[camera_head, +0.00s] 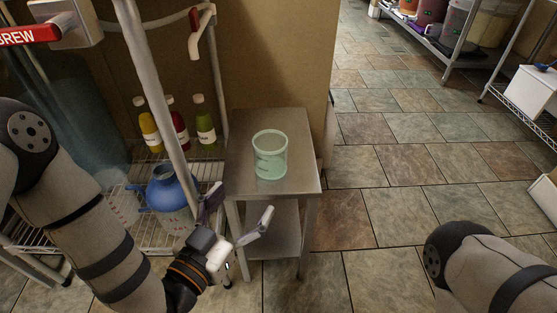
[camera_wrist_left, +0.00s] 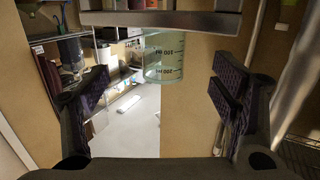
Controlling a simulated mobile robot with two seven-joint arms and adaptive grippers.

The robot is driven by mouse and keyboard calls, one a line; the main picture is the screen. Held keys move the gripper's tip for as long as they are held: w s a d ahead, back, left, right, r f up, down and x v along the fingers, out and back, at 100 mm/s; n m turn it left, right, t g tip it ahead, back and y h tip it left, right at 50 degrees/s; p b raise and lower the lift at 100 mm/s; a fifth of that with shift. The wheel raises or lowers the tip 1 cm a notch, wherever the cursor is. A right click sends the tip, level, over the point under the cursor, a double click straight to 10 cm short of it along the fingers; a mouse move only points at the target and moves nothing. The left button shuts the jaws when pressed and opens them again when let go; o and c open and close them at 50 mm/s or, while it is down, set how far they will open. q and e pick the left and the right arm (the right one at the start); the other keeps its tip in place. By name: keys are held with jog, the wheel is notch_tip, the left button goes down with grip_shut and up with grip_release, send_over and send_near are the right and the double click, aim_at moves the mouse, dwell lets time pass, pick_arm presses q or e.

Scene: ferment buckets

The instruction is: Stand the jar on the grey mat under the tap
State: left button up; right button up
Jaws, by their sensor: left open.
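A clear greenish jar (camera_head: 270,155) stands upright on a small steel table (camera_head: 303,178), near its middle. In the left wrist view the picture is upside down, and the jar (camera_wrist_left: 164,57) with its printed measuring marks shows between the spread fingers, beyond them. My left gripper (camera_head: 240,212) is open and empty in front of the table's near left edge, apart from the jar. A red and white fitting (camera_head: 197,33) on the rack post may be the tap; I cannot tell. I cannot make out a grey mat. My right gripper is out of view.
A wire rack left of the table holds several coloured bottles (camera_head: 178,130) and a blue-topped container (camera_head: 168,190). Its slanting post (camera_head: 155,90) stands between my left arm and the bottles.

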aim_at(264, 166)
pick_arm(q)
jog(key=shift+t, duration=0.5)
jog(key=b+x, duration=0.1)
jog(key=x, duration=0.3)
jog(key=b+x, duration=0.1)
jog(key=x, duration=0.3)
jog(key=r+b+x, duration=0.1)
jog(key=b+x, duration=0.1)
jog(key=x, duration=0.3)
jog(key=shift+a, duration=0.2)
jog(key=shift+w, duration=0.15)
jog(key=shift+r, duration=0.15)
jog(key=c, duration=1.5)
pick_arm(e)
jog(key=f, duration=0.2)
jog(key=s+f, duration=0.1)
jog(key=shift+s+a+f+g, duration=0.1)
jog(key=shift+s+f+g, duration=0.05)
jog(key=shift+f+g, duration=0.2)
